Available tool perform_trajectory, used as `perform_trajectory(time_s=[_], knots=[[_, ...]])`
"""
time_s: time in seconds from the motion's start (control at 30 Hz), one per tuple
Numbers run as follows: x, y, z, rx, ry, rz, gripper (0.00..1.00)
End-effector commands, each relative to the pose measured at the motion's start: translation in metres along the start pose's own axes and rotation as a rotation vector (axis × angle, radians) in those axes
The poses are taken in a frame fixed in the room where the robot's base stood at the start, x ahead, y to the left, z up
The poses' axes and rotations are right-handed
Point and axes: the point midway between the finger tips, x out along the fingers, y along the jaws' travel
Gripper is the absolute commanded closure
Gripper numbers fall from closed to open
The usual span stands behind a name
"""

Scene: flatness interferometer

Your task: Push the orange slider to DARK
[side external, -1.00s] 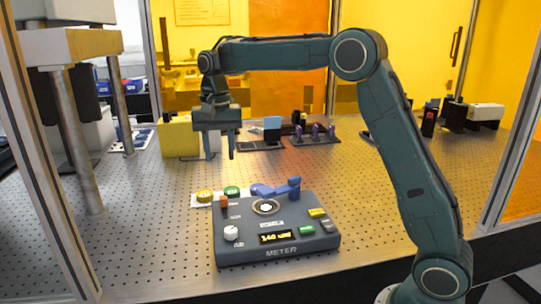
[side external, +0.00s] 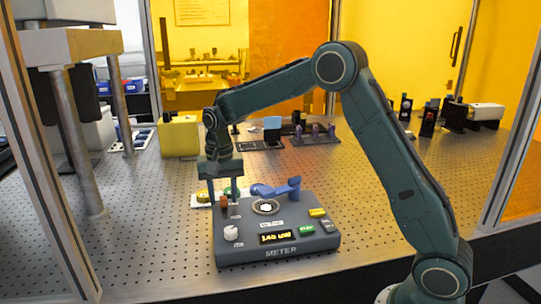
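The orange slider (side external: 224,201) stands at the back left corner of the dark grey meter box (side external: 290,247). My gripper (side external: 223,198) points down over this corner. Its two fingers are apart, one on each side of the slider in this view. I cannot tell whether either finger touches it. The small labels beside the slider are too blurred to read, so I cannot tell which one says DARK. A lit yellow display (side external: 275,237) sits on the front of the meter.
A white knob (side external: 231,232), a green button (side external: 307,230) and a yellow button (side external: 317,212) are on the meter. A blue lever-like part (side external: 275,190) rises at its back. Yellow and green round pieces lie behind the gripper. The perforated table left of the meter is clear.

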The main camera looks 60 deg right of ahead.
Motion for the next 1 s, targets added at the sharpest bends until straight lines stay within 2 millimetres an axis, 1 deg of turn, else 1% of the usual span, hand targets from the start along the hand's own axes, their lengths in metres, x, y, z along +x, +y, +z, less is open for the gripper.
perform_trajectory(time_s=[0.1,0.33,0.37,0.5,0.57,0.83,1.0], knots=[[0.004,0.000,0.000,0.000,-0.001,0.000,0.60],[0.004,0.000,0.000,0.000,0.000,0.000,0.60],[0.004,0.000,0.000,0.000,0.000,0.000,0.62],[0.004,0.000,0.000,0.000,0.000,0.000,0.89],[0.004,0.000,0.000,0.000,0.000,0.000,1.00],[0.003,0.000,0.003,-0.001,0.000,0.000,1.00],[0.002,-0.001,0.021,-0.002,0.000,0.000,1.00]])
